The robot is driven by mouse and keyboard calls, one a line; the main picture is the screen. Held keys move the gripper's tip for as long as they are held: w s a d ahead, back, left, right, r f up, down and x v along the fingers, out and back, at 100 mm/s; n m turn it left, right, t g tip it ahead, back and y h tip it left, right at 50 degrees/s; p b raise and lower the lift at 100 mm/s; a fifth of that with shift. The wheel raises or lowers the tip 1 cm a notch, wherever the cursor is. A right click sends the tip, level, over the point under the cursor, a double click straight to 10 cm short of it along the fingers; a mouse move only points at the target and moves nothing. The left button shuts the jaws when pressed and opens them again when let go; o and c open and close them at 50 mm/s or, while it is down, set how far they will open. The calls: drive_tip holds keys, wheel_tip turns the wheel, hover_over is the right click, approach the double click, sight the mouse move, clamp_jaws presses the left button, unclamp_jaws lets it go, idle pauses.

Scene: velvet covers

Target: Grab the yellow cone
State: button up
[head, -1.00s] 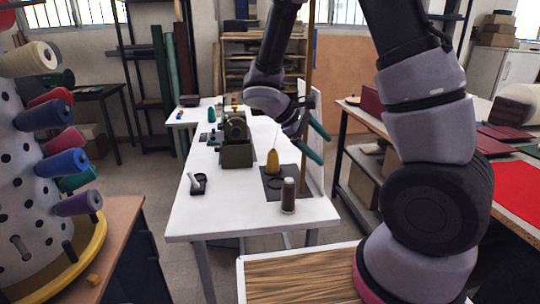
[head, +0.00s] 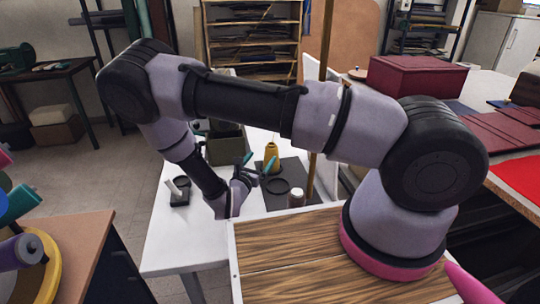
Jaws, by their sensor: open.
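The yellow cone (head: 271,156) stands upright on a dark mat (head: 298,170) on the white table (head: 172,240). Its lower left side is close to my gripper in the picture. My gripper (head: 259,166) is open and empty, with its teal fingers pointing up and right toward the cone. I cannot tell how much space lies between the fingers and the cone, but the cone is not held.
A brown spool (head: 296,197) stands at the mat's front, near a dark ring (head: 278,186). A small black stand with a white piece (head: 179,192) is at the left. A dark green box (head: 224,147) stands behind my wrist. A wooden pole (head: 322,100) rises right of the cone.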

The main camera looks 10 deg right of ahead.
sight(269, 147)
drive_tip(key=x, duration=0.9)
drive_tip(key=shift+w+d+r, duration=0.2)
drive_tip(key=shift+d+r, duration=0.05)
drive_tip(key=shift+d, duration=0.15)
clamp_jaws()
